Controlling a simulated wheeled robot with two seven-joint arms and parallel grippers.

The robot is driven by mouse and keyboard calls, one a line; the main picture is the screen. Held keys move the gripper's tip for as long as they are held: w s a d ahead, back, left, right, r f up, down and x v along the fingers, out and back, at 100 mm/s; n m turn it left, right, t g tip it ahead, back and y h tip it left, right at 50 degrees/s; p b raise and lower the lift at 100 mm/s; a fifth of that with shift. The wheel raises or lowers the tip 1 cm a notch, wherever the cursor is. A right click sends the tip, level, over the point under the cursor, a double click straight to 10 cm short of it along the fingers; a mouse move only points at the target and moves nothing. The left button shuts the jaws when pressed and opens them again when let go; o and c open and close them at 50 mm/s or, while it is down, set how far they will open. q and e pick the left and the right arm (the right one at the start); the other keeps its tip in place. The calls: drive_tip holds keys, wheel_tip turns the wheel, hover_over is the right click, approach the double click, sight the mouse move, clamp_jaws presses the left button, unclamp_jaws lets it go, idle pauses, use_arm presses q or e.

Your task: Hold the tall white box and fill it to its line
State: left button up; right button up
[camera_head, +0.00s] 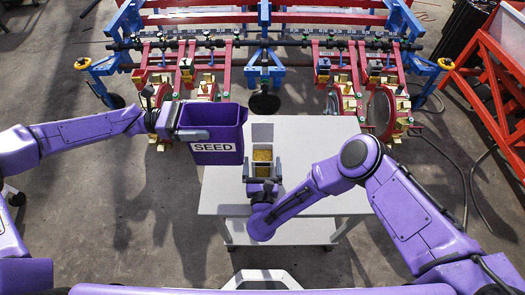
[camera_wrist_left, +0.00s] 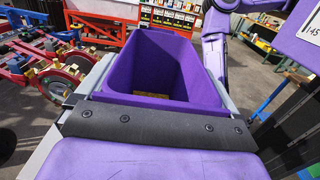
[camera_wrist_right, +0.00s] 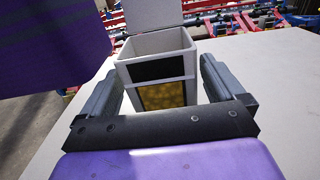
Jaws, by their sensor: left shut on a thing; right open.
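The tall white box (camera_head: 262,134) stands upright on the table with its lid flap raised at the back. In the right wrist view the box (camera_wrist_right: 187,62) has a dark panel above a front window showing golden grain (camera_wrist_right: 163,96); I cannot make out a fill line. My right gripper (camera_head: 263,170) is open, its fingers either side of the box's near part, seemingly with small gaps. My left gripper (camera_head: 172,120) is shut on the purple SEED bin (camera_head: 212,140), held raised left of the box. The bin's inside (camera_wrist_left: 175,60) shows a little tan at the bottom.
The grey table (camera_head: 330,185) is clear to the right of the box. A red and blue planter machine (camera_head: 265,45) stands behind it. A red frame (camera_head: 490,100) is at the far right. The bin's lower part is close to the box's left side.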

drive_tip(key=shift+s+p, duration=0.85)
drive_tip(key=shift+s, duration=1.5)
drive_tip(key=shift+o, duration=0.4)
drive_tip(key=s, duration=0.7)
drive_tip(key=shift+s, duration=0.2)
